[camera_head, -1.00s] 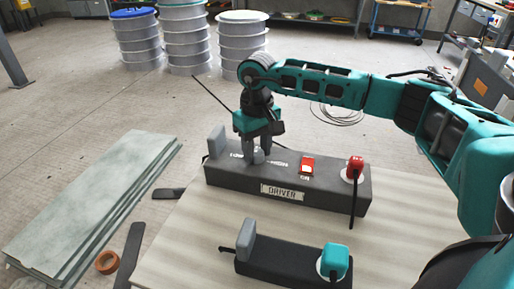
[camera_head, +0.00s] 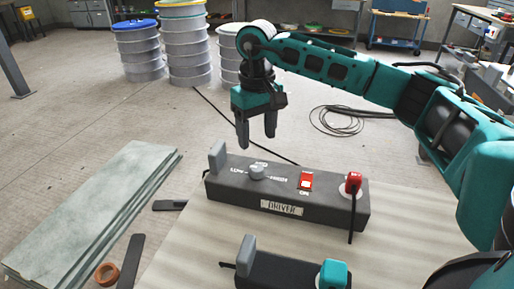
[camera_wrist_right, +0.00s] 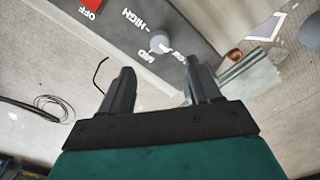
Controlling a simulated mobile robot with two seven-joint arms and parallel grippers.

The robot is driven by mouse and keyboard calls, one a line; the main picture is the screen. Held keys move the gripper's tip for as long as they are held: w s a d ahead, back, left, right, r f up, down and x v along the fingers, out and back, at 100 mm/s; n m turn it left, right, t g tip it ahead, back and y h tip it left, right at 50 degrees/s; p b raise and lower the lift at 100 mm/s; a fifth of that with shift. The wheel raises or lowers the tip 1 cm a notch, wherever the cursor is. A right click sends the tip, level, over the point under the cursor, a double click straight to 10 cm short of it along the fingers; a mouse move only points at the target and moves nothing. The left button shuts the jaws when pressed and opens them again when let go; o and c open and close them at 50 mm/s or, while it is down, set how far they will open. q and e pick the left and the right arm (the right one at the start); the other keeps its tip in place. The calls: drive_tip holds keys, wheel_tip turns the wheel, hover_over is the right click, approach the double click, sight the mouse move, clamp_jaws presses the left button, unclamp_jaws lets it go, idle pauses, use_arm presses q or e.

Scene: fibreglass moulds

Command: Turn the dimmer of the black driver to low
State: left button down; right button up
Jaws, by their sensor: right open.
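The black driver (camera_head: 330,212) is a long dark box on the pale board, with a "DRIVER" label on its front. Its dimmer is a grey round knob (camera_head: 257,172) on the top face, among the printed words LOW, MID and HIGH. Which mark the knob points at is too small to tell surely. My right gripper (camera_head: 257,140) is open and empty above and behind the knob, apart from it. My left gripper is not in view.
The driver also carries a red switch (camera_head: 306,181) and a red plug (camera_head: 353,182). A second dark box (camera_head: 275,272) with a teal plug (camera_head: 333,273) stands in front. Grey sheets (camera_head: 95,205) lie at left. Drums (camera_head: 138,50) stand behind on open floor.

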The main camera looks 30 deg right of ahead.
drive_tip(key=shift+r, duration=1.8)
